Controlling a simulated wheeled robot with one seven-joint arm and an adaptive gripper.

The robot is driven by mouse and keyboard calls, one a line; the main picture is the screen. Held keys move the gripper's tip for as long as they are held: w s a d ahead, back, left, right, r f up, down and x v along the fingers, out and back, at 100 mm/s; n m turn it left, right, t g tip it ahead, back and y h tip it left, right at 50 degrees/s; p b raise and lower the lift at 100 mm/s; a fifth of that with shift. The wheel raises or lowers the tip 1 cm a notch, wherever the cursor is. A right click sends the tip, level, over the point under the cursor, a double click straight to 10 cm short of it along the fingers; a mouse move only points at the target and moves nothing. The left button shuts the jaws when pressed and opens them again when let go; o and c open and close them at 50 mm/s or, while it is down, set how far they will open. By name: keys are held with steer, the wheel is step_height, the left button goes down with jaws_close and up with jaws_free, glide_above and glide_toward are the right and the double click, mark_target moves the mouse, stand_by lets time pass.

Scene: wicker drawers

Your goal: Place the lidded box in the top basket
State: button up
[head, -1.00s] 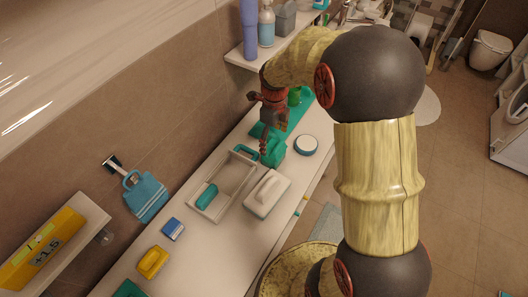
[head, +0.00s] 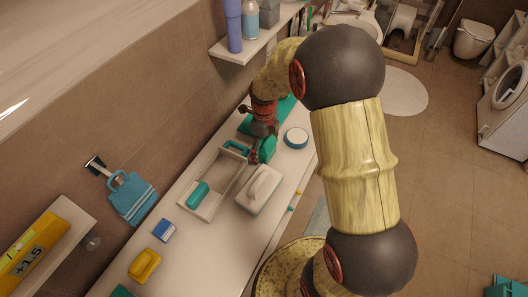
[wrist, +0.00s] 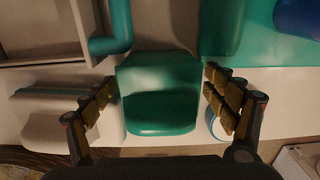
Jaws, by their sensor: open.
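A teal box-like block (head: 266,150) with rounded edges stands on the white counter (head: 215,245). In the wrist view the teal block (wrist: 160,95) lies between my gripper's (wrist: 162,105) two spread fingers, with a gap on each side. My gripper (head: 262,138) points down at it and hides part of it in the head view. A white box with a raised handle on its lid (head: 261,188) sits just in front of it; its edge shows at the left in the wrist view (wrist: 45,115). I cannot tell which is the lidded box. No wicker basket is in view.
A white tray (head: 211,207) with a teal roll stands left of the white box. A round blue-rimmed tin (head: 297,138) is to the right. A shelf with bottles (head: 235,48) overhangs the far end.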

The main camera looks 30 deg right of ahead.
steer(key=shift+c, duration=1.1)
steer(key=c, duration=1.1)
steer(key=shift+r, duration=0.1)
steer(key=shift+c, duration=0.4)
